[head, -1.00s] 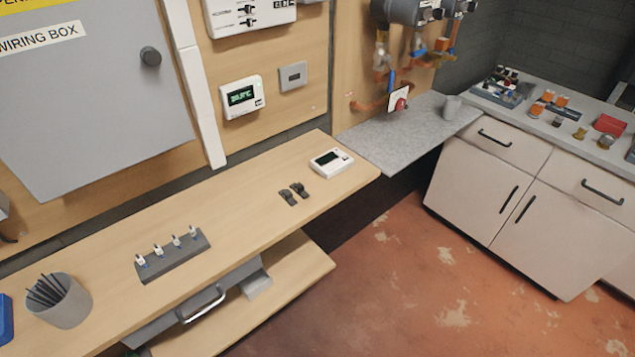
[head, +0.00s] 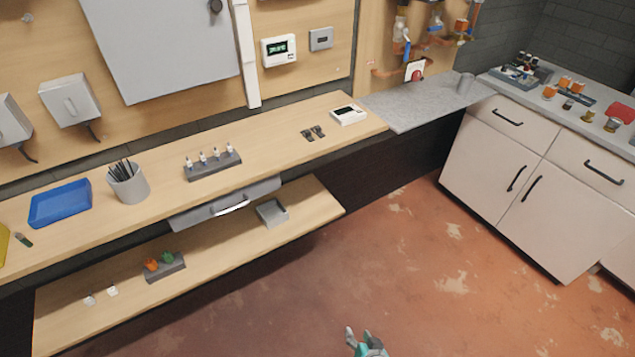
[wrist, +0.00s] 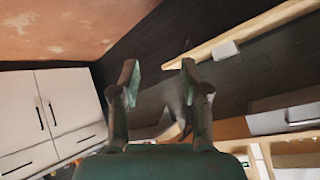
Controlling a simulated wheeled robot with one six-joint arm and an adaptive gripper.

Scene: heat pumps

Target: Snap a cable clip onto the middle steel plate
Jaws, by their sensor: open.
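My gripper (head: 366,344) shows at the bottom edge of the head view, over the floor and well away from the bench. In the wrist view its two fingers (wrist: 160,76) are apart with nothing between them. Two small dark pieces (head: 313,132) lie on the right part of the bench top. Two small white pieces (head: 101,295) lie at the left of the lower shelf. I cannot tell which of these are cable clips. I cannot make out the middle steel plate with certainty; a small grey plate (head: 321,39) is on the wall panel.
The wooden bench (head: 225,133) holds a blue tray (head: 60,203), a grey cup of dark sticks (head: 128,184), a grey rack (head: 213,167) and a white device (head: 348,115). A lower shelf (head: 225,240) juts out below. White cabinets (head: 545,180) stand right. The reddish floor (head: 400,270) is clear.

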